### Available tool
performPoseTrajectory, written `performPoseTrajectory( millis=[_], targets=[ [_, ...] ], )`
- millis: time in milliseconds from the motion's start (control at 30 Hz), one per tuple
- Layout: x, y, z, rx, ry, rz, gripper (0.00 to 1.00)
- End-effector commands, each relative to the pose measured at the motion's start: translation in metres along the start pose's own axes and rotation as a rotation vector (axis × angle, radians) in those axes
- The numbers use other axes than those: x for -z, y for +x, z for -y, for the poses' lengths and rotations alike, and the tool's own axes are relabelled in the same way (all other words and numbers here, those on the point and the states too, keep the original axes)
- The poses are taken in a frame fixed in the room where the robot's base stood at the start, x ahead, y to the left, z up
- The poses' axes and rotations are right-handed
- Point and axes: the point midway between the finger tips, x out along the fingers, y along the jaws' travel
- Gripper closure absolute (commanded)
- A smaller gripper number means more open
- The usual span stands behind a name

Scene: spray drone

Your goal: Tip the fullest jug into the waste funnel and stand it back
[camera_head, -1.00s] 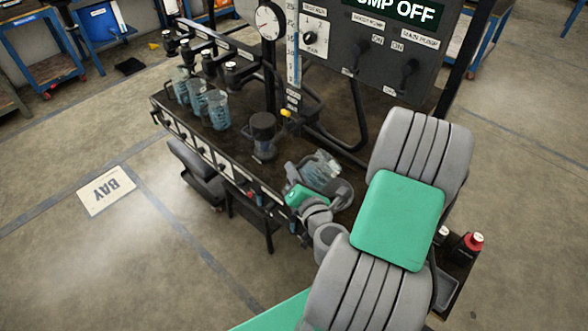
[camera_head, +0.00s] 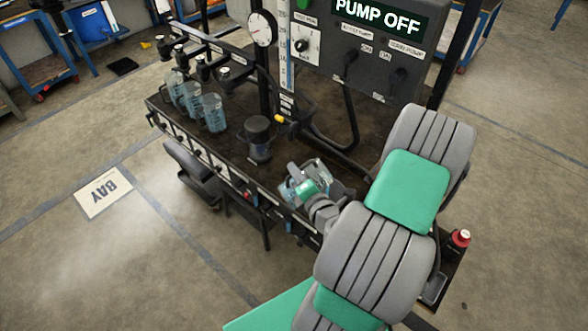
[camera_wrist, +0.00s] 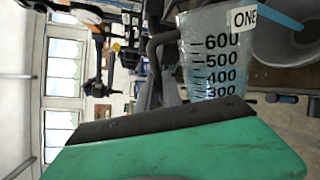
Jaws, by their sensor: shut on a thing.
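My gripper (camera_head: 305,187) is shut on a clear jug (camera_head: 318,170) near the front right of the bench. In the wrist view the jug (camera_wrist: 210,60) shows a black scale from 600 down to about 300 and a label reading ONE. The room appears turned sideways there, so the jug looks tipped well over. A round grey vessel (camera_wrist: 290,42), probably the waste funnel, lies beside the jug's upper end. The liquid level in the jug is unclear.
Several jugs with bluish liquid, such as this one (camera_head: 212,112), stand under taps at the bench's left. A dark lidded cylinder (camera_head: 258,138) stands between them and my gripper. The pump panel (camera_head: 360,50) reads PUMP OFF and rises behind.

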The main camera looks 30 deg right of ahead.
Motion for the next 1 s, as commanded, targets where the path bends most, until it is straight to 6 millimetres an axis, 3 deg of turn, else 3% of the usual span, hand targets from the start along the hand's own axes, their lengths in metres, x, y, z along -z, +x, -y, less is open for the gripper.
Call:
performPoseTrajectory(
  millis=[1000],
  targets=[
    [-0.026, 0.005, 0.024, -0.001, 0.316, -0.065, 1.0]
  ],
)
